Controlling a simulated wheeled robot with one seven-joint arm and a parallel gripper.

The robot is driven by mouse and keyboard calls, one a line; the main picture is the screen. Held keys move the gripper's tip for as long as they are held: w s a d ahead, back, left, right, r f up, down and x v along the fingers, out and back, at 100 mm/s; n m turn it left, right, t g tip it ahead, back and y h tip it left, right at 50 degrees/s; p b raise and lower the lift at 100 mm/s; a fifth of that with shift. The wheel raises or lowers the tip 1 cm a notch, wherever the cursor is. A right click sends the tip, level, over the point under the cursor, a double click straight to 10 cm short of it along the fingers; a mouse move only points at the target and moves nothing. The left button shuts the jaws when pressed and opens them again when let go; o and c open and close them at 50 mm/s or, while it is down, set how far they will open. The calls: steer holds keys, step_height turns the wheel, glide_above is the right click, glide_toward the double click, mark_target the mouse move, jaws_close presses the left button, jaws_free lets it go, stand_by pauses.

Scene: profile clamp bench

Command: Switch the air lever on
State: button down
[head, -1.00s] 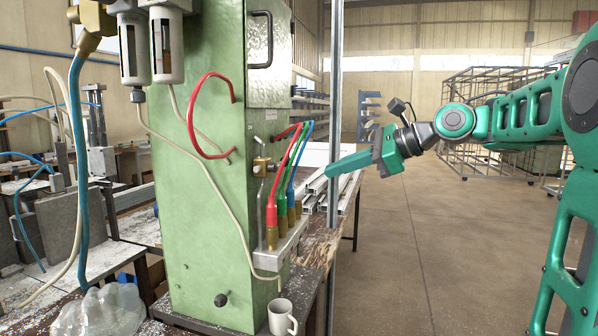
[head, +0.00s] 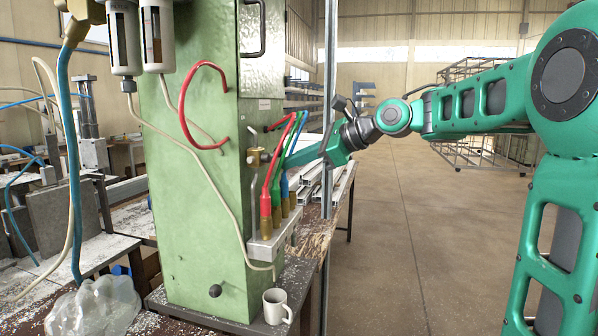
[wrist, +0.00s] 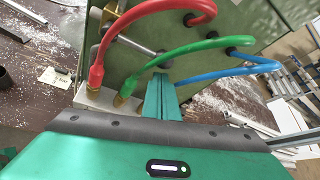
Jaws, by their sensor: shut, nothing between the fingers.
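A brass valve (head: 257,156) sits on the right side of the green cabinet (head: 195,215). A thin grey rod (head: 254,200) hangs down from it and looks like the air lever. In the wrist view brass (wrist: 111,12) and a silver rod (wrist: 137,45) show behind the red hose (wrist: 97,62). My gripper (head: 289,162) reaches in from the right, its tip partly hidden by the hoses. In the wrist view my gripper's fingers (wrist: 160,88) are together and empty, between the green hose (wrist: 165,58) and blue hose (wrist: 235,72). I see no contact with the lever.
The hoses rise from brass fittings on a pale block (head: 268,246) and arch to the cabinet. A white mug (head: 277,306) stands below. A metal post (head: 328,120) and aluminium profiles (head: 340,185) are to the right. The floor farther right is clear.

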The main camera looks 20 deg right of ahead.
steer(key=shift+s+a+r, duration=0.1)
steer(key=shift+r, duration=0.25)
